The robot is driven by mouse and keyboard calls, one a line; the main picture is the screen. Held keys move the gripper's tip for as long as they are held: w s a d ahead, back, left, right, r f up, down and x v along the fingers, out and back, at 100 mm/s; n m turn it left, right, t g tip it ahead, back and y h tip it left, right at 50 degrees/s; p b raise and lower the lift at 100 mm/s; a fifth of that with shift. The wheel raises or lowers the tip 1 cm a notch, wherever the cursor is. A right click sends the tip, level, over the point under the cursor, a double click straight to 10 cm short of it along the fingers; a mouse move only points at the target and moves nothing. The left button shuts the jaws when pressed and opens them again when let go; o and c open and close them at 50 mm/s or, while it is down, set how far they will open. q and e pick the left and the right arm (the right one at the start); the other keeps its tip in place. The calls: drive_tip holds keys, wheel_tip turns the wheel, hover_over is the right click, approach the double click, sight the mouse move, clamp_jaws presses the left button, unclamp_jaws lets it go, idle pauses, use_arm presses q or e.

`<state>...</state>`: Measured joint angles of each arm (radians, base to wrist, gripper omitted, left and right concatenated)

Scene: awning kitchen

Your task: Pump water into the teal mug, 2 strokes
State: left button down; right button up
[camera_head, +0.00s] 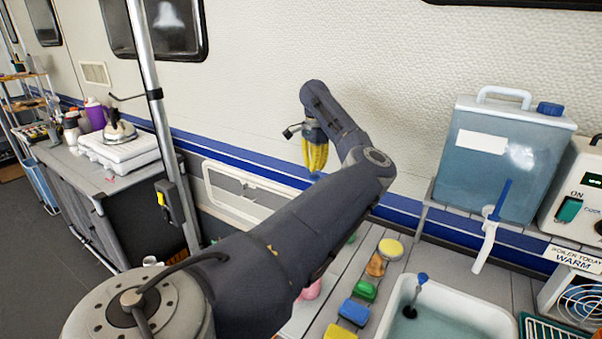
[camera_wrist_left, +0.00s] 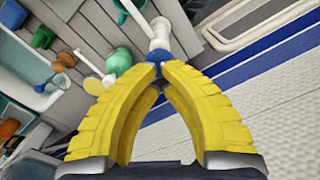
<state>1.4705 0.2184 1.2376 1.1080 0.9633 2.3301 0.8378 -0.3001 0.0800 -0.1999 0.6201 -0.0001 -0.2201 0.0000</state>
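My left gripper (camera_head: 315,150) has ribbed yellow fingers pointing down in front of the caravan wall. In the left wrist view its fingertips (camera_wrist_left: 160,66) come together, and I see nothing clearly held between them. A blue knob (camera_wrist_left: 165,48) on a white upright piece (camera_wrist_left: 159,28), which looks like the pump, lies just beyond the tips. I cannot tell whether they touch. A mint-green rounded thing (camera_wrist_left: 118,61) is beside it and may be the teal mug; I cannot be sure. In the head view my left arm hides much of the counter there. My right gripper is out of view.
A blue water tank (camera_head: 500,155) with a white tap (camera_head: 487,245) stands on the right shelf. Below is a white-rimmed sink (camera_head: 462,302). Coloured pieces, including a blue one (camera_head: 354,311), line the counter beside it. A pink item (camera_head: 312,290) is partly hidden.

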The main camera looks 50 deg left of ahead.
sight(314, 175)
use_arm(q)
drive_tip(key=shift+f, duration=0.65)
drive_tip(key=shift+f, duration=0.35)
drive_tip(key=shift+f, duration=0.35)
drive_tip(key=shift+f, duration=1.7)
drive_tip(key=shift+r, duration=3.35)
